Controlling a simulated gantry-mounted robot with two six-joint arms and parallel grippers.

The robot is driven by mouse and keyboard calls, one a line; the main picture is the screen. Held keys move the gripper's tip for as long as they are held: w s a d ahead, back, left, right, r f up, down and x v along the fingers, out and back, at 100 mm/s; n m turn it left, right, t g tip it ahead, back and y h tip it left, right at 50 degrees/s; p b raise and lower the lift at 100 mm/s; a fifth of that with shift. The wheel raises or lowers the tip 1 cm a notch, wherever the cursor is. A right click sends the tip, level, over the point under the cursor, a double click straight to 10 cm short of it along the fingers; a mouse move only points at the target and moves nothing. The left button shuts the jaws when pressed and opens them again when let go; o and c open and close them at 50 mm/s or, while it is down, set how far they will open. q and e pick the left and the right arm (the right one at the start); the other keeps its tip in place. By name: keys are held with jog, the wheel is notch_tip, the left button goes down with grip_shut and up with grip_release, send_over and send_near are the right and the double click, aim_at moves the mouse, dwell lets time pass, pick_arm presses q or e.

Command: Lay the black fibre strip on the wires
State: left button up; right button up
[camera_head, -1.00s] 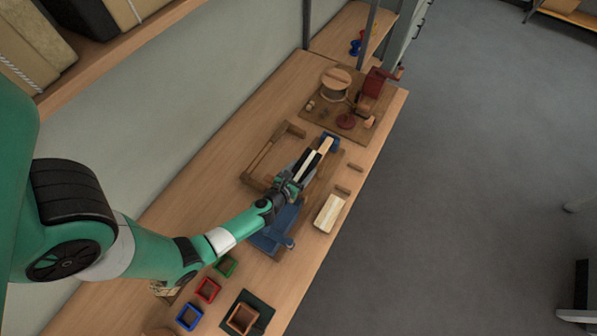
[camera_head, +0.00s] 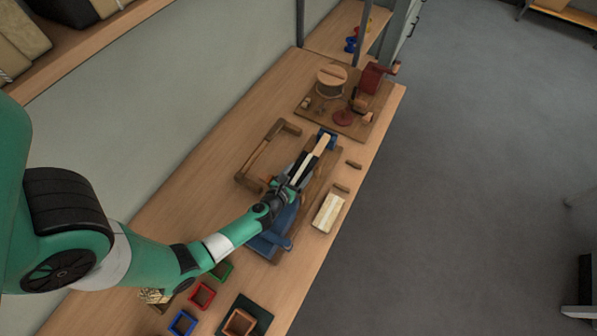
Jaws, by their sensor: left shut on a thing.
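My left gripper (camera_head: 284,191) is over the blue fixture (camera_head: 278,222) in the middle of the bench. It is closed at the near end of a narrow dark strip (camera_head: 294,169), which looks like the black fibre strip. Pale strips (camera_head: 322,144) lie close beside the dark one, along the fixture's length. The gripper covers part of the fixture and the strip's near end. The wires are too small to make out, and I cannot tell whether the strip touches them. My right gripper is not in view.
A wooden frame (camera_head: 258,157) lies left of the fixture. A pale block (camera_head: 328,213) and small wooden pieces (camera_head: 342,188) lie to its right. A board with a spool (camera_head: 331,81) and red crank device (camera_head: 373,78) stands behind. Green (camera_head: 221,271), red (camera_head: 202,296) and blue (camera_head: 182,323) trays are in front.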

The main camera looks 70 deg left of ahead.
pick_arm(q)
jog(key=shift+f, duration=0.1)
dwell(0.3)
jog(key=shift+f+b, duration=1.1)
jog(key=shift+b, duration=0.1)
jog(key=shift+f, duration=0.1)
